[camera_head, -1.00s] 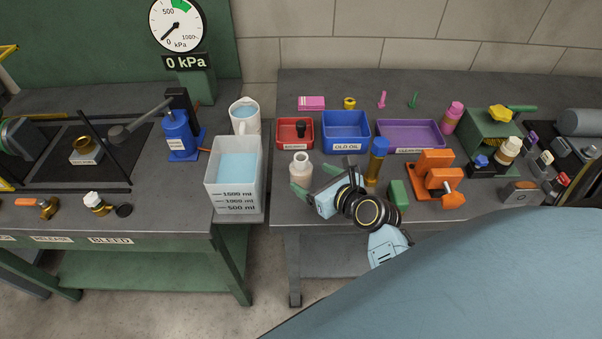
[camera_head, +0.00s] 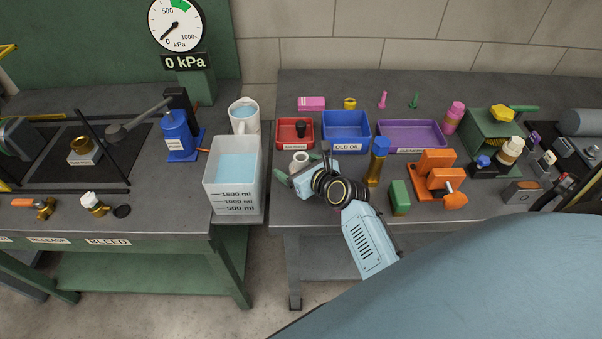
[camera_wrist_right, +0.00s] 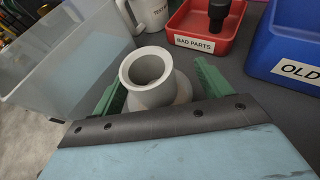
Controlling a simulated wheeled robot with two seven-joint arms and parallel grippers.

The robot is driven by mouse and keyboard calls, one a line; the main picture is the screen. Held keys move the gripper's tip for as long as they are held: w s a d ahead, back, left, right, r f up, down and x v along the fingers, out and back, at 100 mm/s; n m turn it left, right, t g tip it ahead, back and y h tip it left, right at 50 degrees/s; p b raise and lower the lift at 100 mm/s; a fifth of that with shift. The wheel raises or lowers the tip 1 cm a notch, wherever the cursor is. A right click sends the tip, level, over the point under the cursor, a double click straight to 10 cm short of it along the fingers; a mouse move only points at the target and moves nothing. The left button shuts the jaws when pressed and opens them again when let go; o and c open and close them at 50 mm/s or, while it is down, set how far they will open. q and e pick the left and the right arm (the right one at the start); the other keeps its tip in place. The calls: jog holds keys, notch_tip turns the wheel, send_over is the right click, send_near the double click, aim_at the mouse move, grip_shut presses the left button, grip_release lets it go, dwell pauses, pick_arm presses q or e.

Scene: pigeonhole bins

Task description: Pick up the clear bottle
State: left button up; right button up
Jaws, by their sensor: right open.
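The clear bottle (camera_head: 299,159), pale and open-mouthed, stands on the right bench near its left front part. In the head view only its upper part shows; my right gripper hides the rest. My right gripper (camera_head: 302,172) is at the bottle with its green fingers spread. In the right wrist view the bottle's neck (camera_wrist_right: 155,97) is between the two fingers, one on each side. The jaws are open, and I cannot tell whether either finger touches the bottle. The bottle's lower body is hidden behind the gripper's dark edge. My left gripper is not in view.
A clear measuring tank (camera_head: 235,190) stands left of the bottle, with a white jug (camera_head: 243,115) behind it. A red bin (camera_head: 294,144) and a blue bin (camera_head: 346,145) are behind. A blue-capped brass cylinder (camera_head: 376,170) and a green block (camera_head: 399,197) stand to the right.

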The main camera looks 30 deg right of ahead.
jog(key=c, duration=1.2)
jog(key=shift+r, duration=0.15)
notch_tip(320, 180, up, 10)
jog(key=p, duration=0.2)
jog(key=shift+p, duration=0.4)
